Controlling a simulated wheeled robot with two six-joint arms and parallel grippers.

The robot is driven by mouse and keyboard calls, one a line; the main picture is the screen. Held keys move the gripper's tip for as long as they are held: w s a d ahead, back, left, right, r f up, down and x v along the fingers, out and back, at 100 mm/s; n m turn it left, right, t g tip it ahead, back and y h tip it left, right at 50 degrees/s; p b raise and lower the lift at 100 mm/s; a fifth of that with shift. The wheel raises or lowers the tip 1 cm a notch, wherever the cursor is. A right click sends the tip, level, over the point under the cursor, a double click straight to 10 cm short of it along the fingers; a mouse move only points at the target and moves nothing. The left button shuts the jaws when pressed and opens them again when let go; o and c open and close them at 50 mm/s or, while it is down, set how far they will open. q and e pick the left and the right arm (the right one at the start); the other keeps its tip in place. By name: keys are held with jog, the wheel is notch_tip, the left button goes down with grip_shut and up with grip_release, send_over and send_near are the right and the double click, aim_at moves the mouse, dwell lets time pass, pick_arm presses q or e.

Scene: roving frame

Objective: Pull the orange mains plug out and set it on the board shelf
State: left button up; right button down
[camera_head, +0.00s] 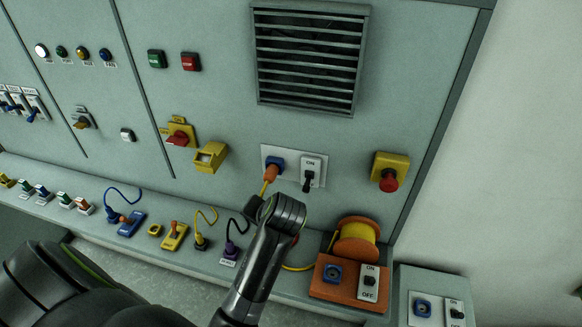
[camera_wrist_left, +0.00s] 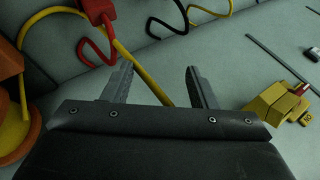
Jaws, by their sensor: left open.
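The orange mains plug (camera_head: 271,174) sits in a blue socket (camera_head: 275,162) on a white plate in the upright board. Its yellow cord (camera_head: 264,188) hangs down behind my left arm. In the head view the arm hides my left gripper's jaws. In the left wrist view my left gripper (camera_wrist_left: 161,68) is open, with a yellow cord (camera_wrist_left: 145,75) passing across the gap. The plug is not seen there, and I cannot tell whether the cord touches a finger. The board shelf (camera_head: 205,260) runs along the board's foot. My right gripper is not in view.
A switch (camera_head: 311,173) is right of the plug, with a red stop button (camera_head: 389,180) farther right. The shelf holds several corded plugs, a yellow cord reel (camera_head: 356,241) and an orange socket box (camera_head: 335,289). A yellow box (camera_head: 210,156) juts out left of the plug.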

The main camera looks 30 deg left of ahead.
aim_at(274, 174)
pick_arm(q)
jog(key=w+d+r+y, duration=0.35)
jog(key=w+r, duration=0.55)
jog(key=r, duration=0.3)
jog(key=shift+g+h, duration=0.3)
jog(key=shift+h, duration=0.15)
jog(key=p+x, duration=0.2)
jog(key=x, duration=0.3)
jog(key=shift+s+a+f+p, duration=0.1)
jog(key=shift+a+f+p, duration=0.05)
jog(key=shift+f+p, duration=0.2)
jog(key=shift+a+f, duration=0.25)
jog(key=shift+f, duration=0.2)
jog(key=c, duration=1.1)
